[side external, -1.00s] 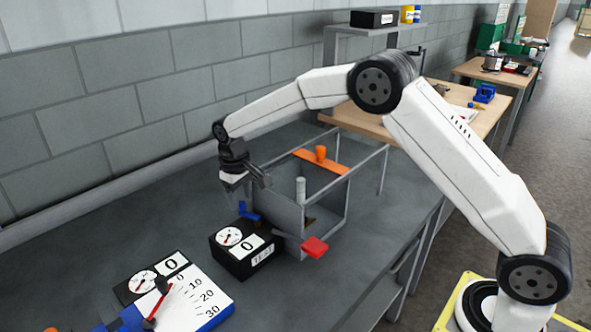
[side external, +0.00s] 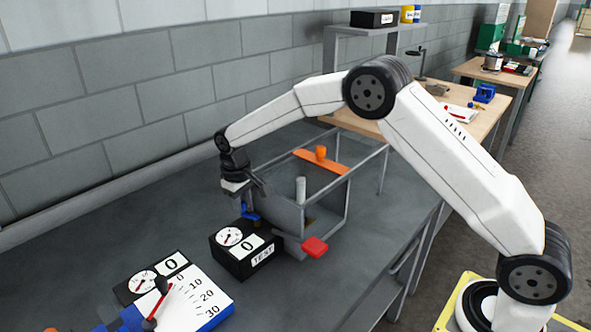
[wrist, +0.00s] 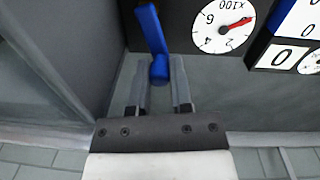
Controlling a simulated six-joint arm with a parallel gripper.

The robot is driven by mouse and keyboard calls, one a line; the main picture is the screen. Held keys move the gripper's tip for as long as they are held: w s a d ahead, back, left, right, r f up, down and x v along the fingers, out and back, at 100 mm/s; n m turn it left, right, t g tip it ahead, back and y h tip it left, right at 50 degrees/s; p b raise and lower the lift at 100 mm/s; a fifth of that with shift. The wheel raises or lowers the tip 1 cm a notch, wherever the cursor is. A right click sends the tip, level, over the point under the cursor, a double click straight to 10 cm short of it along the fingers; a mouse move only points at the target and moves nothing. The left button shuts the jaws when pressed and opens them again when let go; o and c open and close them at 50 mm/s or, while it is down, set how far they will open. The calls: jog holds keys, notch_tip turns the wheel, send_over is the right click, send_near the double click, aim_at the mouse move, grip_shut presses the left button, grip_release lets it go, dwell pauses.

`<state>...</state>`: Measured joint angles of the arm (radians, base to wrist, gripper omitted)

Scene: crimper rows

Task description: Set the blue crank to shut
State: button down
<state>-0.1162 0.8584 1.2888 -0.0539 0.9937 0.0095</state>
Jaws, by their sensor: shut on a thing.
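The blue crank (side external: 251,216) is a small lever at the left side of the grey open-topped box (side external: 277,213), behind the black gauge block. In the wrist view the crank (wrist: 151,30) reaches from between my fingertips toward the top edge, with its rounded end at the fingers. My gripper (side external: 249,206) points down over the crank and is shut on it; the wrist view shows one finger of the gripper (wrist: 159,88) on each side of the rounded end. The crank's pivot is not clear in either view.
The black block with a dial and "TEST" label (side external: 246,248) stands just in front of the crank. A red handle (side external: 315,247) and an orange bar with knob (side external: 321,161) are on the box. A blue-and-white scale (side external: 195,295) with a red pointer lies front left.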

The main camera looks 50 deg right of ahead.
jog(key=shift+d+m, duration=0.15)
jog(key=shift+m, duration=0.45)
jog(key=c, duration=0.5)
grip_release()
jog(key=shift+c, duration=0.2)
jog(key=shift+r, duration=0.2)
jog(key=shift+r, duration=3.75)
